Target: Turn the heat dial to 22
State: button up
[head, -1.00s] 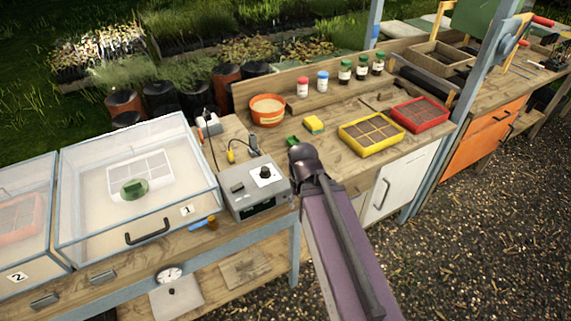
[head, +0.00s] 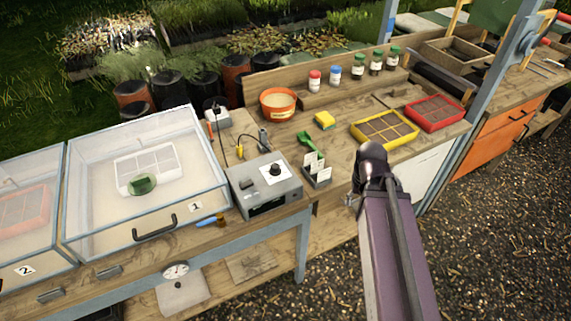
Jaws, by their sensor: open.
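The heat dial is a black round knob (head: 274,170) on a white plate on top of a grey control box (head: 243,201). The box stands on the bench, right of the propagator marked 1. A dark display is on its front face; its reading and the dial's numbers are too small to read. My purple arm rises at the lower right, its dark joint to the right of the box and apart from it. My gripper cannot be made out; the arm hides that area, with only a small grey piece showing at the joint's left edge.
A small holder with white cards (head: 313,164) and a green scoop (head: 306,140) stand right beside the box. A clear propagator (head: 83,226) is to its left. Yellow (head: 357,131) and red (head: 464,124) trays sit farther right.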

aim_at(276, 170)
jog(key=z, duration=0.1)
jog(key=k, duration=1)
jog(key=u, duration=0.6)
jog(key=i, duration=1)
jog(key=z, duration=0.05)
